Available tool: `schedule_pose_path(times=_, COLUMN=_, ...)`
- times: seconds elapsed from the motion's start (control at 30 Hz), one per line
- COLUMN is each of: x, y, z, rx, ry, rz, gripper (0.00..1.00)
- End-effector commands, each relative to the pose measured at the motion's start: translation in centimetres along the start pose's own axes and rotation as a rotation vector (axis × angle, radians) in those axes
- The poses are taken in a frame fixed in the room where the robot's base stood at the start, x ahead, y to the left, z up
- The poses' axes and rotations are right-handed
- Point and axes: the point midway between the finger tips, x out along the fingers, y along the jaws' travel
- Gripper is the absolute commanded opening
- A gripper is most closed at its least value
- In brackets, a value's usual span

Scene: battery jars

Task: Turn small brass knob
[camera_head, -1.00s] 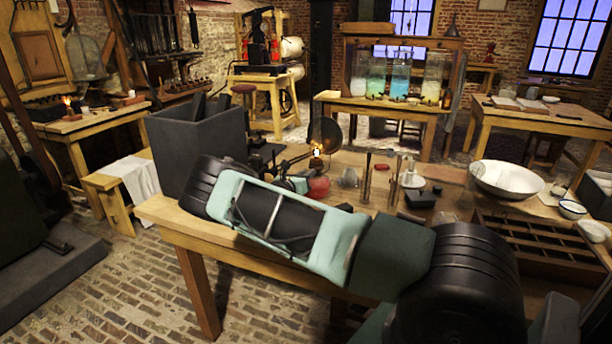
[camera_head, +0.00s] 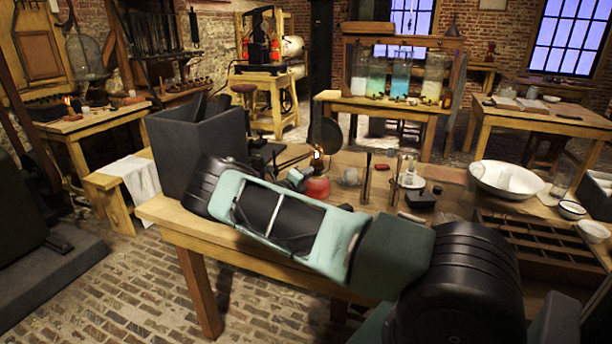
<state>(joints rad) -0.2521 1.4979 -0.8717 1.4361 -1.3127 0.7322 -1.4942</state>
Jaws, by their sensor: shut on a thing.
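An oil lamp with a rounded red base (camera_head: 317,188) stands on the near wooden bench, just beyond my arm. A small flame (camera_head: 318,154) burns above it, in front of a dark round disc (camera_head: 325,135). The small brass knob is too small and too covered to make out. My arm crosses the foreground and folds back behind its own teal link. The teal end with my gripper (camera_head: 303,178) shows only in part, close against the left side of the lamp. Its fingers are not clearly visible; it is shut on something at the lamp.
A dark grey open box (camera_head: 200,145) stands left of the lamp. Right of it are a clear glass, thin upright rods, a small black box (camera_head: 420,199), a white basin (camera_head: 506,180) and a compartment tray (camera_head: 520,222). A bench with jars stands behind.

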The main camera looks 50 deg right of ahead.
Motion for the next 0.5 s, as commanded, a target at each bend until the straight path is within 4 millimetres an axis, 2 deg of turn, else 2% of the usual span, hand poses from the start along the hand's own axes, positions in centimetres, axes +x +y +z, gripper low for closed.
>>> schedule_pose_path(times=0.5, x=-0.08, y=0.17, z=0.03, rx=-0.428, ry=-0.001, rz=0.003, gripper=0.00)
